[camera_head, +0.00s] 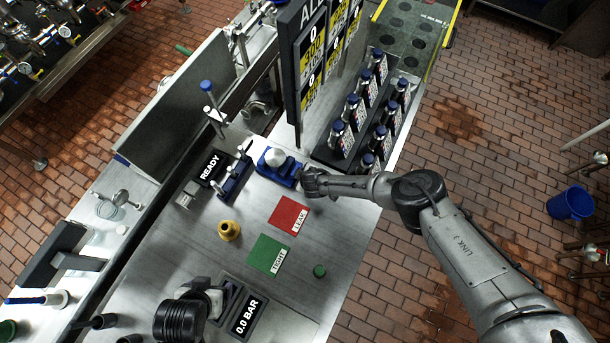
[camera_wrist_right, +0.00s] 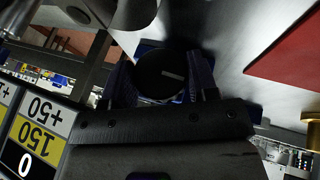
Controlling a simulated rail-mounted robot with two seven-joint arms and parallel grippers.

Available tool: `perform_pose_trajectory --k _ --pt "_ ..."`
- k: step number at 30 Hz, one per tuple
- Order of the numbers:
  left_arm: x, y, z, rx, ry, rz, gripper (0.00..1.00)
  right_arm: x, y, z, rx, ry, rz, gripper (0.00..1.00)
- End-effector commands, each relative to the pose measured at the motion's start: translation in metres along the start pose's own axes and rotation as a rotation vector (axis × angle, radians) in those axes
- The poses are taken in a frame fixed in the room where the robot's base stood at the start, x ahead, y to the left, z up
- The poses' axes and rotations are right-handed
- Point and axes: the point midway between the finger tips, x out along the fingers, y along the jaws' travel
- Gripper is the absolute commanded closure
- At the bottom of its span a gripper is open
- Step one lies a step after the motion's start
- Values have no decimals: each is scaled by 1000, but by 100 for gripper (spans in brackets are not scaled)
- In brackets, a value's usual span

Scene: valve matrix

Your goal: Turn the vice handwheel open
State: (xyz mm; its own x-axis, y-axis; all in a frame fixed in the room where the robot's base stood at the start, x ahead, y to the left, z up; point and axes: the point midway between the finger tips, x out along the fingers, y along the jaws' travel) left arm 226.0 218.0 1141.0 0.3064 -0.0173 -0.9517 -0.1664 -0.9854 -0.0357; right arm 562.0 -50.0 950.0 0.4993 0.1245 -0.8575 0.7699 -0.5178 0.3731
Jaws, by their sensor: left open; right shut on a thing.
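The blue vice (camera_head: 278,172) stands on the steel bench with a silver part (camera_head: 275,156) on it. Its black round handwheel (camera_wrist_right: 160,75), with a pale mark across its face, shows in the right wrist view; in the head view my gripper largely hides it. My right gripper (camera_head: 308,181) is at the vice's right side. In the wrist view, its two dark ribbed fingers (camera_wrist_right: 162,82) are shut on the handwheel, one on each side. My left gripper (camera_head: 222,298) is open, low over the bench at the bottom, apart from the vice.
A red LEAK pad (camera_head: 288,214), a green TIGHT pad (camera_head: 266,252) and a brass fitting (camera_head: 229,230) lie nearer. A READY display (camera_head: 209,167) is left of the vice.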

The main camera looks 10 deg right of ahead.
Motion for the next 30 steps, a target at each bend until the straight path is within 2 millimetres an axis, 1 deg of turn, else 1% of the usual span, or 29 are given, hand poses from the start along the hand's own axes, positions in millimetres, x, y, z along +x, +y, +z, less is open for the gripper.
perform_pose_trajectory --k 10,14,20,24,30 --pt "-2 3 -1 -9 1 7 20 -1 -12 -11 -25 26 35 70" --pt "-2 2 -1 -8 1 6 20 -1 -12 -12 -37 28 65 70" --pt "-1 1 -1 -4 1 3 20 0 -8 -5 -62 12 140 70" --pt "1 -1 0 2 0 -2 20 0 -6 -5 -85 10 195 70" --pt "2 -1 1 5 -1 -4 20 0 -5 -4 -96 9 227 70"
